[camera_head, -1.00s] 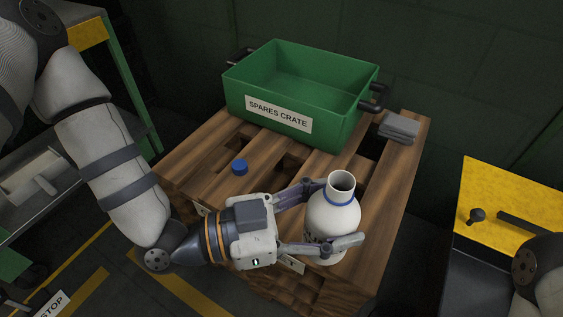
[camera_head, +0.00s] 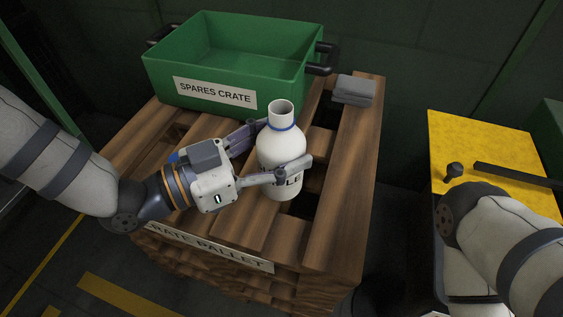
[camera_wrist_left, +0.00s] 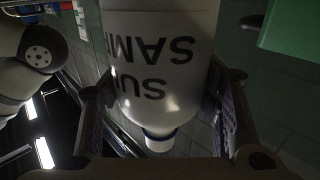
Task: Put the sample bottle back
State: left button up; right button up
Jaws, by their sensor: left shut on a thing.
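The white sample bottle (camera_head: 278,150) has a blue ring at its neck, an open mouth and dark lettering. It is upright above or on the slatted pallet; I cannot tell whether its base touches the wood. My left gripper (camera_head: 284,150) is shut on it, with one finger on each side of its body. In the left wrist view the bottle (camera_wrist_left: 158,62) fills the space between the fingers, its lettering upside down and its neck toward the bottom. A blue cap (camera_head: 174,157) is mostly hidden behind my left gripper.
The green spares crate (camera_head: 160,80) stands at the back of the wooden pallet (camera_head: 335,225), with dark handles. Folded grey cloths (camera_head: 354,89) lie right of it. A yellow-topped surface (camera_head: 470,140) with a dark knob stands at the right, near my right arm.

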pick_arm(q)
jog(key=f, duration=0.1)
jog(key=f+b, duration=0.1)
jog(key=f, duration=0.2)
jog(key=shift+w, duration=0.3)
jog(key=shift+r, duration=0.2)
jog(key=shift+f, duration=0.1)
jog(key=o, duration=1.4)
jog(key=shift+r, duration=0.2)
jog(key=p+v, duration=0.1)
jog(key=v, duration=1.1)
jog(key=shift+f, duration=0.1)
